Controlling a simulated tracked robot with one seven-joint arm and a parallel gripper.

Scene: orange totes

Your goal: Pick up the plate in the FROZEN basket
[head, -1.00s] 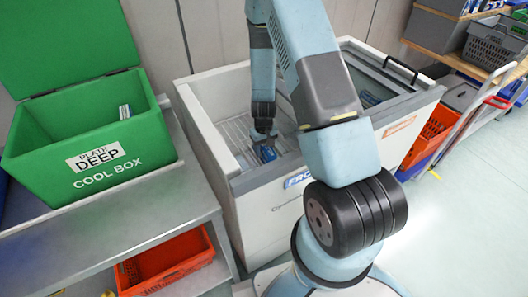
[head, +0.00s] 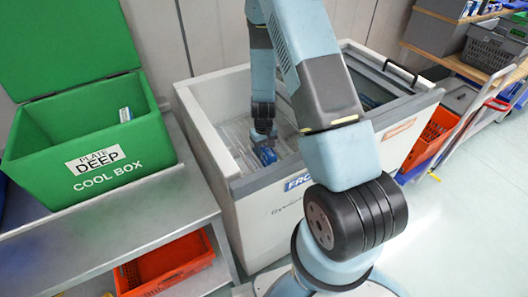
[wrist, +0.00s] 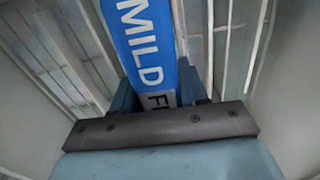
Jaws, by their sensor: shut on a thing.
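The blue plate (wrist: 148,45) carries white lettering reading "MILD" and the start of another word in the wrist view. It also shows as a small blue piece in the head view (head: 266,156), inside the left bay of the chest marked "FRO…" (head: 297,182), whose label is partly hidden by my arm. My gripper (head: 263,138) reaches down into that bay and is shut on the plate, one finger on each side of it in the wrist view (wrist: 158,90). The wire basket (head: 236,145) lies around and below it. The plate's far end is out of view.
A green cool box (head: 95,165) labelled "PLATE DEEP" stands open on a metal bench (head: 110,232) at left, with a blue-white item inside. The chest walls surround my gripper closely. A second bay with an orange label (head: 398,130) lies right. Shelves stand beyond.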

